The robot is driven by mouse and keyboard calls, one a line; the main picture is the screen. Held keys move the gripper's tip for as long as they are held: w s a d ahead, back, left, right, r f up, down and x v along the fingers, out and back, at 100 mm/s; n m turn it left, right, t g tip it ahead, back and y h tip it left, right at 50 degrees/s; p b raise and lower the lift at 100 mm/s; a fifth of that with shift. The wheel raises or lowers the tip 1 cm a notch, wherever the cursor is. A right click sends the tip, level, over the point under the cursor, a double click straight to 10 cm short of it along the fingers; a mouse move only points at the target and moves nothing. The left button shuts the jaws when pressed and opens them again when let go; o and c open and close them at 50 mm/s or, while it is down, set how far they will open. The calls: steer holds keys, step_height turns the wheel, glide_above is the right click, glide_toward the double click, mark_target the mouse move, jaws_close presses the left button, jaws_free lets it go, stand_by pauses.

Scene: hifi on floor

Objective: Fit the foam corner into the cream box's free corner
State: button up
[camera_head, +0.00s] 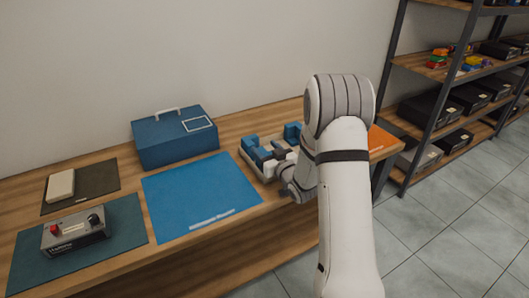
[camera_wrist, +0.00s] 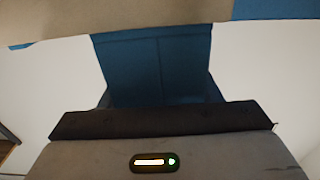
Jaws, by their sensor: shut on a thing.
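The cream box (camera_head: 254,170) stands at the right part of the bench in the head view, with its right side hidden behind my arm. Blue foam pieces show in it, one at the left back (camera_head: 250,143) and one at the back right (camera_head: 292,131). My gripper (camera_head: 282,158) is over the box, partly hidden by my arm. It is shut on a blue foam corner (camera_wrist: 155,65), which fills the middle of the wrist view. The fingertips and the foam's lower end are hard to make out. I cannot tell whether the held foam touches the box.
A blue mat (camera_head: 200,195) lies left of the box, with a blue case (camera_head: 175,137) behind it. A grey device (camera_head: 75,233) sits on a green mat at the left. An orange sheet (camera_head: 382,142) lies to the right. A shelf rack (camera_head: 425,110) stands beyond the bench.

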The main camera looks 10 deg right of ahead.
steer(key=o, duration=1)
steer(key=shift+s+f, duration=0.25)
steer(key=shift+f, duration=0.6)
steer(key=shift+w+r+p, duration=0.2)
steer(key=shift+r+p, duration=0.5)
steer(key=shift+p, duration=0.45)
steer(key=s+d+r+m+g+h+b, duration=0.1)
steer(key=s+d+r+g+h, duration=0.15)
steer(key=s, duration=0.45)
steer(key=s+d+r+m+g+h, duration=0.1)
steer(key=s+g+h, duration=0.1)
steer(key=s+g, duration=0.35)
steer(key=s+d+r+m+g+h+b, duration=0.1)
steer(key=s+d+r+h, duration=0.15)
steer(key=s, duration=0.55)
steer(key=s+a+r+g, duration=0.1)
steer(key=s+a+g, duration=0.1)
steer(key=s, duration=0.3)
steer(key=s+a+r+g+y, duration=0.1)
steer(key=s+a+g, duration=0.1)
steer(key=s, duration=0.4)
steer(key=s+a+g, duration=0.2)
steer(key=s, duration=0.4)
steer(key=shift+a+r+m, duration=0.4)
